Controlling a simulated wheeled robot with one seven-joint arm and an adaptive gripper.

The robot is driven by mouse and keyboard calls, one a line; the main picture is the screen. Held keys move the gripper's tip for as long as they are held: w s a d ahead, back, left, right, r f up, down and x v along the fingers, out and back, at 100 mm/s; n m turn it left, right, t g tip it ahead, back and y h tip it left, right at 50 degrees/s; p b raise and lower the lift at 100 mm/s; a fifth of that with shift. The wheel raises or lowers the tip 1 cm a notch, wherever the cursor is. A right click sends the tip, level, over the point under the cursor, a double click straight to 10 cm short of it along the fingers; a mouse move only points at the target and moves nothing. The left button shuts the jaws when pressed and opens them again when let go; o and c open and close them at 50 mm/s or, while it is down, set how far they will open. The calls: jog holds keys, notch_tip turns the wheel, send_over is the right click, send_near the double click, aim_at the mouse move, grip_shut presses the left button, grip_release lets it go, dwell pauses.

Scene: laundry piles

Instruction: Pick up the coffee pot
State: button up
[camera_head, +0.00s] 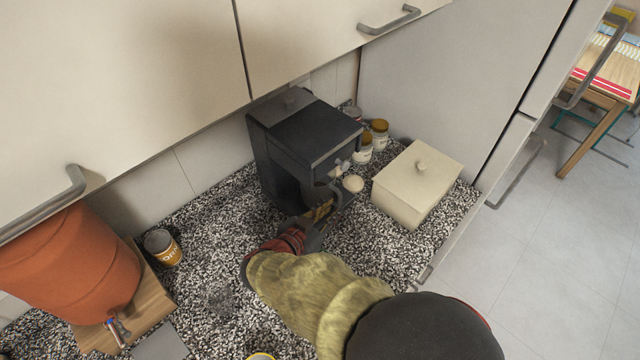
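A black coffee machine (318,132) stands on the speckled counter against the wall, below the cupboards. My gripper (322,210) is at the lower front of the machine, at the end of my arm reaching in from the bottom of the picture. A dark shape in the machine's lower opening may be the coffee pot, but I cannot make it out clearly.
A cream lidded box (416,187) stands close on the right, with several small jars (379,132) behind it. A can (162,247) and a terracotta dispenser (72,265) on a wooden board stand left. Counter (215,220) left of the machine is clear. Cupboards (180,60) hang above.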

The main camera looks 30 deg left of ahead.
aim_at(339, 203)
jog(key=b+x, duration=0.1)
jog(key=x, duration=0.4)
jog(key=shift+w+f+b, duration=0.1)
jog(key=shift+w+b, duration=0.3)
jog(key=shift+c, duration=1.3)
grip_shut()
jog(key=shift+a, duration=0.1)
